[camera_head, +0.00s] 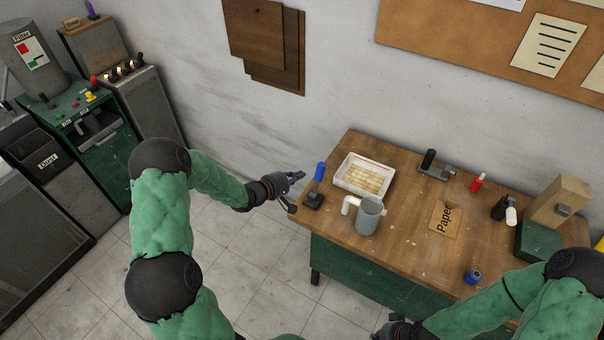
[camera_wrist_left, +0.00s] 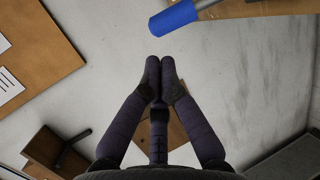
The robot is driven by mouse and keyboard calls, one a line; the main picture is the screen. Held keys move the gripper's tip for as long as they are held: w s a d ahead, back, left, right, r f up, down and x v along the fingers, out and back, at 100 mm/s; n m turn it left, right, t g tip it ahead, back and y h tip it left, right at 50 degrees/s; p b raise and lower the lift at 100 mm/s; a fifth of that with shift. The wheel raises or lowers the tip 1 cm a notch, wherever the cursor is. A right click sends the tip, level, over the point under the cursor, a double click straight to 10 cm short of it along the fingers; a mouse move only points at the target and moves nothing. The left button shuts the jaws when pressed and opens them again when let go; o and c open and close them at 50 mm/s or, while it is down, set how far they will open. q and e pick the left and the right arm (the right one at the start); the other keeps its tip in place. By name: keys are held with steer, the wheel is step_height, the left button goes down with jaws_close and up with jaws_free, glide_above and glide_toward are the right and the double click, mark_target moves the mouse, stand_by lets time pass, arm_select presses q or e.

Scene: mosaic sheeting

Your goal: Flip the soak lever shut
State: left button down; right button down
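The lever (camera_head: 319,173), with a blue grip on a dark base, stands at the left end of the wooden table, its handle sticking up. I take it as the soak lever. My left gripper (camera_head: 297,176) is just left of the blue grip, apart from it. In the left wrist view its fingertips (camera_wrist_left: 160,65) meet with nothing between them, and the blue grip (camera_wrist_left: 174,17) lies beyond them at the top. My right gripper (camera_head: 398,331) is at the bottom edge of the head view, partly cut off; its fingers cannot be made out.
A white tray (camera_head: 341,181) holding a tan tile sheet is right of the lever. A grey jug (camera_head: 368,217) with a white handle stands near the front edge. A black-handled clamp-like device (camera_head: 432,168), a red bottle (camera_head: 478,183) and a "Paper" card (camera_head: 437,220) lie farther right.

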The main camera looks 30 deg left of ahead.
arm_select(q)
steer(key=v, duration=0.5)
steer(key=shift+s+r, duration=0.2)
steer(key=shift+r, duration=0.15)
steer(key=shift+a, duration=0.15)
steer(key=s+d+f+m+g+b, duration=0.35)
steer(key=d+f, duration=0.35)
steer(key=f, duration=0.5)
steer(key=s+d+f+m+g+b, duration=0.25)
steer(key=d+f+b, duration=0.3)
steer(key=f, duration=0.65)
steer(key=s+d+f+m+g+b, duration=0.3)
steer(key=s+d+f, duration=0.2)
steer(key=s, duration=0.5)
steer(key=s+d+f+m+g+y+b, duration=0.1)
steer(key=s+d+f+m+g+b, duration=0.2)
steer(key=s+d+f, duration=0.3)
steer(key=s+f+b, duration=0.1)
steer(key=s+f, duration=0.3)
steer(key=shift+m+g, duration=0.3)
